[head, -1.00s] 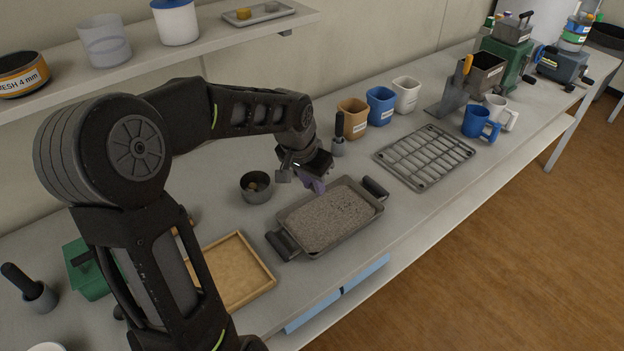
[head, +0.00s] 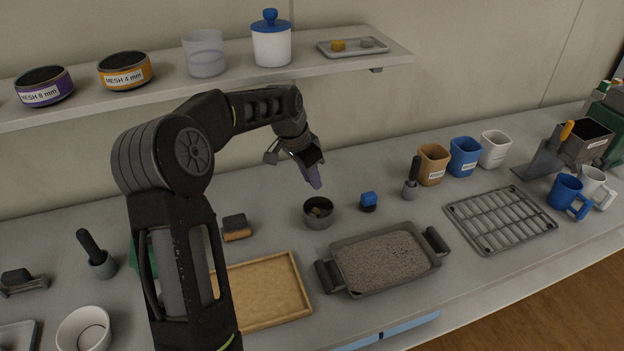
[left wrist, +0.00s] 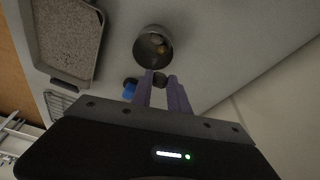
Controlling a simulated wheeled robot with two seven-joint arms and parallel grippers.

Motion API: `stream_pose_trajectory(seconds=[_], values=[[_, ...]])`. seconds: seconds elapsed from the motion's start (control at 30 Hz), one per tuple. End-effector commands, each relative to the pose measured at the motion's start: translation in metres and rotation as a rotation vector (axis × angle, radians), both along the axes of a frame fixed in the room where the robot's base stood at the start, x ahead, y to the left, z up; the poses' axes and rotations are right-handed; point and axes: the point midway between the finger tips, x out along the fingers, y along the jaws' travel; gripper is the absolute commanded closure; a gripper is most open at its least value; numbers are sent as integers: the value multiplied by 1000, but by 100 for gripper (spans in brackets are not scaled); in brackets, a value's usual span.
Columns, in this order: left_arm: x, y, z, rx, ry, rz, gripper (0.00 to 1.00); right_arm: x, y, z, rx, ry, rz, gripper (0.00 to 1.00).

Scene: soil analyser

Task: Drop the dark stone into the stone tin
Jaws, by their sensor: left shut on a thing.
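The stone tin (head: 318,222) is a small dark round cup on the bench, with a few light and brown stones inside. It also shows in the left wrist view (left wrist: 140,50), just beyond my fingertips. My left gripper (head: 314,182) is raised above and slightly behind the tin, its purple fingers pointing down. In the left wrist view its fingers (left wrist: 161,84) are shut on the dark stone (left wrist: 160,79), a small dark lump between the tips. The stone cannot be made out in the head view. My right gripper is not in view.
A soil tray (head: 385,258) with dark handles lies front right of the tin. A small blue-topped item (head: 368,200) stands just right of the tin. A brush-like block (head: 236,228) and a wooden tray (head: 262,292) are to the left. A shelf (head: 300,70) runs behind.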

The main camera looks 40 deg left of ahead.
Motion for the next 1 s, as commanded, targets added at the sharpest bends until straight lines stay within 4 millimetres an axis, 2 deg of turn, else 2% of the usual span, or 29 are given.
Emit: stream_pose_trajectory(seconds=[0.27, 0.7, 1.0], values=[[0, 0, -5, 0, 1, 2, 100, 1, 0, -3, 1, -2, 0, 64], [0, 0, -51, -1, 1, 3, 100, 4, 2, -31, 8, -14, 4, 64], [0, 0, -61, 0, 0, 2, 100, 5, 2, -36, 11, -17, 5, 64]])
